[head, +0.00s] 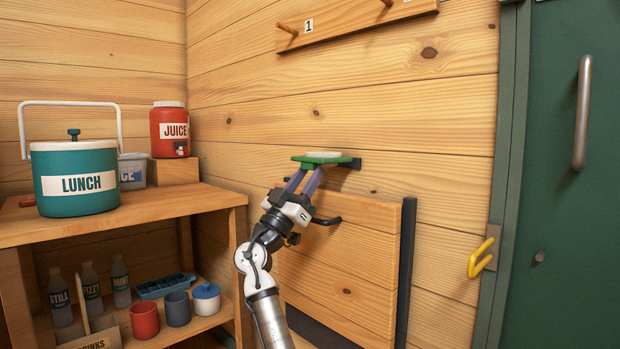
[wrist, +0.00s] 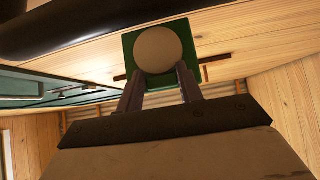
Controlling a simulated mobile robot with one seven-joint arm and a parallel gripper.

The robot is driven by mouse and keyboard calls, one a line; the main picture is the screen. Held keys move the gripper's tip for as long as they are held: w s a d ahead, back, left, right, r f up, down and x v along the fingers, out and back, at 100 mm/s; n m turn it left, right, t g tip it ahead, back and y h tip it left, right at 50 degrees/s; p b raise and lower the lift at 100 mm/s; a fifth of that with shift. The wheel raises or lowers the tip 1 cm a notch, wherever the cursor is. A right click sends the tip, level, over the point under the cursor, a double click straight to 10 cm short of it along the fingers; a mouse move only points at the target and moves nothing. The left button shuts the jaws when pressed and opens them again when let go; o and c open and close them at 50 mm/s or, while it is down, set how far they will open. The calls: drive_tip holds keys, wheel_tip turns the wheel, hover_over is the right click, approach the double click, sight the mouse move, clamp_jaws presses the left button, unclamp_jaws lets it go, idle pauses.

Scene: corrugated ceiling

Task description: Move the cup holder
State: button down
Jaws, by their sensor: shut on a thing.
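A flat green piece with a pale round top, which looks like the cup holder (head: 316,160), is against the plank wall in the head view, in front of a short black bar (head: 351,163). In the wrist view it shows as a green square (wrist: 129,55) with a pale disc (wrist: 158,49) over it. My gripper (head: 305,176) reaches up to it from below. In the wrist view my gripper (wrist: 160,86) has its two fingers closed on its near edge. Whether the holder touches the bar is hidden.
A hinged-looking wooden panel (head: 345,270) with a black upright edge (head: 405,270) stands below the holder. A peg rail (head: 350,22) is above. A shelf (head: 120,215) with a lunch cooler (head: 80,185) stands left. A green door (head: 570,200) with a yellow hook (head: 480,258) beside it is right.

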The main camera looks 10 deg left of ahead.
drive_tip(key=shift+w+d+f, duration=0.35)
drive_tip(key=shift+w+d, duration=0.05)
drive_tip(key=shift+d, duration=0.05)
drive_tip(key=c, duration=1)
unclamp_jaws()
drive_tip(key=shift+d, duration=0.1)
drive_tip(key=shift+o, duration=0.4)
drive_tip(key=shift+s+a+r, duration=0.1)
drive_tip(key=shift+a, duration=0.15)
drive_tip(key=shift+a, duration=0.1)
drive_tip(key=s+a+f+p, duration=0.2)
drive_tip(key=s+a+p, duration=0.1)
drive_tip(key=s+a, duration=0.5)
drive_tip(key=s, duration=0.3)
drive_tip(key=shift+s, duration=0.2)
drive_tip(key=shift+f, duration=0.1)
